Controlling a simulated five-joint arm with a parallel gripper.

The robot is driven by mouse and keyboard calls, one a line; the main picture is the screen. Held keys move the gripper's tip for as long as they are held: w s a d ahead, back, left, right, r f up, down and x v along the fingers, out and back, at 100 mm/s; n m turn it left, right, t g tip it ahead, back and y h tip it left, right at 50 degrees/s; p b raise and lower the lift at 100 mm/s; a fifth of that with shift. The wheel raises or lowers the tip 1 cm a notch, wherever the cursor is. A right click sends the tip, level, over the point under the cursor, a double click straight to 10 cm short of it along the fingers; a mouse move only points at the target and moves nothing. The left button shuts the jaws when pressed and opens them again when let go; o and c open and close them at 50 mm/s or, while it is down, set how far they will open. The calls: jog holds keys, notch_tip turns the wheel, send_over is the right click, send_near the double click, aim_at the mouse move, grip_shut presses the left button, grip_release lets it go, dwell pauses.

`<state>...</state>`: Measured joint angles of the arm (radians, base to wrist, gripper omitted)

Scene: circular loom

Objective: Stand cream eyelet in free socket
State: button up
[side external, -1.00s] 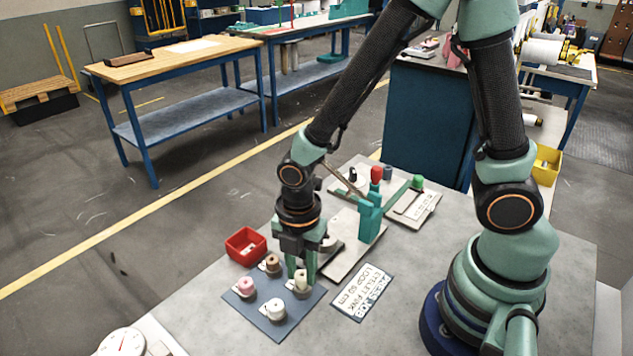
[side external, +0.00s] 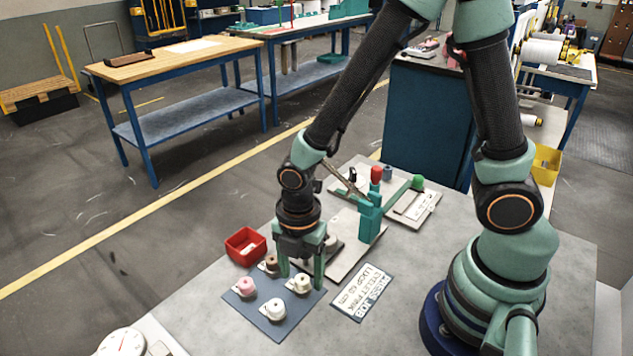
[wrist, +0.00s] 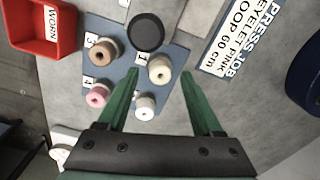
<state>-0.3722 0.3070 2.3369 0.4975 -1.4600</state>
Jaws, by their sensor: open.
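The cream eyelet (side external: 301,284) stands upright on the blue-grey socket plate (side external: 262,322), at its right corner. In the wrist view the cream eyelet (wrist: 160,69) is beside the label 1. My gripper (side external: 301,281) is open, with one green finger on each side of the cream eyelet. In the wrist view both fingertips of my gripper (wrist: 160,76) are apart from it. A pink eyelet (side external: 246,286), a brown eyelet (side external: 271,265) and a white eyelet (side external: 276,309) stand on the same plate. The socket under the cream eyelet is hidden.
A red bin (side external: 245,247) marked WORN stands behind the plate. A lettered job card (side external: 362,292) lies to its right. A dark round disc (wrist: 147,32) is close beyond the cream eyelet. A teal press (side external: 370,216) stands farther back.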

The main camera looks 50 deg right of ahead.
aim_at(302, 278)
notch_tip(302, 278, up, 12)
dwell(0.6)
jog(key=d+r+m+t, duration=0.5)
jog(key=d+r+m, duration=0.4)
jog(key=m, duration=1.2)
jog(key=shift+d+r+t, duration=0.3)
jog(key=shift+d, duration=0.75)
